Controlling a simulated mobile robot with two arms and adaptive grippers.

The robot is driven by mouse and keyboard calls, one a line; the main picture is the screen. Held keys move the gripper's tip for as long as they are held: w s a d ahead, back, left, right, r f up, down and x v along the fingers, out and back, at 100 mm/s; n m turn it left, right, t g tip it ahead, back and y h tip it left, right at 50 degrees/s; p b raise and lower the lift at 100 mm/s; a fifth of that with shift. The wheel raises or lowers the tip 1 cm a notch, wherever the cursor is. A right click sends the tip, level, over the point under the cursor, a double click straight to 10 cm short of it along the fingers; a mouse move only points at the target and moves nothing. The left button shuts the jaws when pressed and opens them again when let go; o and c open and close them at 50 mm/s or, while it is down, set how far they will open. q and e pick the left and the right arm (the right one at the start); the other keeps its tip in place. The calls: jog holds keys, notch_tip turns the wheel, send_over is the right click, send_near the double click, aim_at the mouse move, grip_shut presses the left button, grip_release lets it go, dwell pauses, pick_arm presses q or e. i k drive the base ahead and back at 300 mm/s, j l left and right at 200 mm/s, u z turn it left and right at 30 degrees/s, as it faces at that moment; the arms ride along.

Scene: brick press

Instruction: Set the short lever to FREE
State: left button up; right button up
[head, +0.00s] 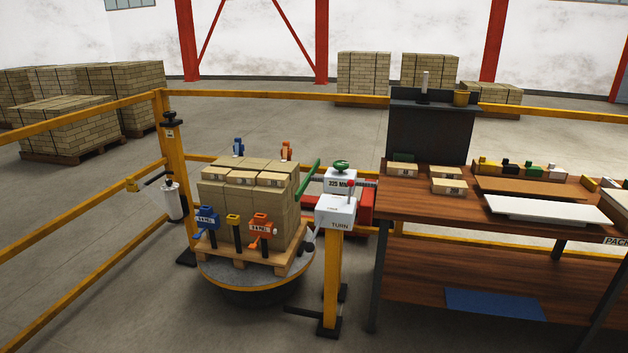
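A short lever with a red knob (350,184) stands up from the white box (336,213) on a yellow post, at the centre of the head view. The box's front reads TURN; smaller lettering on its top is too small to read, so I cannot tell which setting the lever is at. A longer green bar (308,179) slants beside the box on its left. A green handwheel (341,166) sits on a second white box behind, marked with a number and MM. Neither of my grippers is in view.
Left of the post, a strapped brick stack (246,208) stands on a pallet on a round turntable (256,272), with blue and orange clamp-like tools on it. A wooden workbench (420,205) stands close on the right. Yellow rails (75,234) enclose the area. Floor in front is clear.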

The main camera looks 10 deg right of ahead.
aim_at(351, 183)
jog(key=l+z, duration=0.2)
jog(key=l, duration=0.65)
jog(key=i+u, duration=0.1)
jog(key=u, duration=0.3)
jog(key=i+l+u, duration=0.4)
jog(key=l, duration=0.15)
jog(key=i+l+u, duration=0.2)
jog(key=l, duration=0.15)
jog(key=l+u, duration=0.2)
jog(key=i+l, duration=0.1)
jog(key=l, duration=0.25)
jog(key=i+l, duration=0.15)
jog(key=l, duration=0.25)
jog(key=i+l, duration=0.1)
jog(key=l, duration=0.25)
jog(key=i+l, duration=0.15)
jog(key=l, duration=0.25)
jog(key=i+l, duration=0.1)
jog(key=l, duration=0.25)
jog(key=i+u, duration=0.05)
